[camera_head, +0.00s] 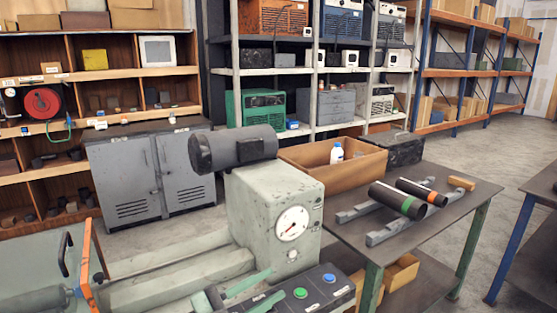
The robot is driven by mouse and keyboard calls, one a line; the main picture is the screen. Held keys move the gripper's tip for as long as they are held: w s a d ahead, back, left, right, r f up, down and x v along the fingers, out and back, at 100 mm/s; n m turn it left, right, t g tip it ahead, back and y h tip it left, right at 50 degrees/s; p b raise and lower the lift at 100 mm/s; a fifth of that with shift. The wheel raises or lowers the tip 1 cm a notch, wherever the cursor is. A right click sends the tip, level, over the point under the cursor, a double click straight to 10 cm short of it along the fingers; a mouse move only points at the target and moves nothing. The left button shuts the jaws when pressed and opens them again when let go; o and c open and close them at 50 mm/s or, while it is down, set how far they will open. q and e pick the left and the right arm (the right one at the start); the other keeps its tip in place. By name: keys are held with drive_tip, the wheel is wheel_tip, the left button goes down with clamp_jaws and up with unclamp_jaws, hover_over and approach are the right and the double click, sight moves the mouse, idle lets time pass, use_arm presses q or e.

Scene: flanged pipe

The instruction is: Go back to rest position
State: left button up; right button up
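Two dark pipes lie side by side on the grey-topped table at the right. One is a pipe with a green band (390,196), and the other is a pipe with an orange band (415,188). They rest across two grey rails (385,233). What seems to be my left gripper (277,281) is at the bottom centre, with two pale green fingers standing apart and nothing seen between them. It is in front of the grey-green machine and well away from the pipes. My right gripper is not in view.
The machine (265,200) carries a dial and a dark motor. A button panel (315,290) is in front of it. The table (345,225) holds a wooden tray (310,157), a white bottle (337,153) and a black case (402,148). Another table (540,215) stands at the right edge.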

use_arm(q)
drive_tip(key=w+a+f+n+t+y, duration=0.25)
drive_tip(key=a+n+t+y, duration=0.65)
drive_tip(key=a+n+y, duration=0.5)
drive_tip(key=s+a+f+n+g+y, duration=0.2)
drive_tip(key=f+n, duration=0.1)
drive_tip(key=f, duration=0.2)
drive_tip(key=s+a+f+n+g+y, duration=0.2)
drive_tip(key=s+a+f+g, duration=0.1)
drive_tip(key=f, duration=0.2)
drive_tip(key=s+d+f+g+h, duration=0.1)
drive_tip(key=s+f+g, duration=0.55)
drive_tip(key=s, duration=0.55)
drive_tip(key=s+f+g, duration=0.5)
drive_tip(key=s+f, duration=0.3)
drive_tip(key=s, duration=0.4)
wheel_tip(320, 180, down, 26)
drive_tip(key=g, duration=0.1)
drive_tip(key=s+a+f+g, duration=0.1)
drive_tip(key=s+a+f, duration=0.2)
drive_tip(key=s+f, duration=1.3)
drive_tip(key=shift+s+f, duration=0.25)
drive_tip(key=shift+s, duration=0.55)
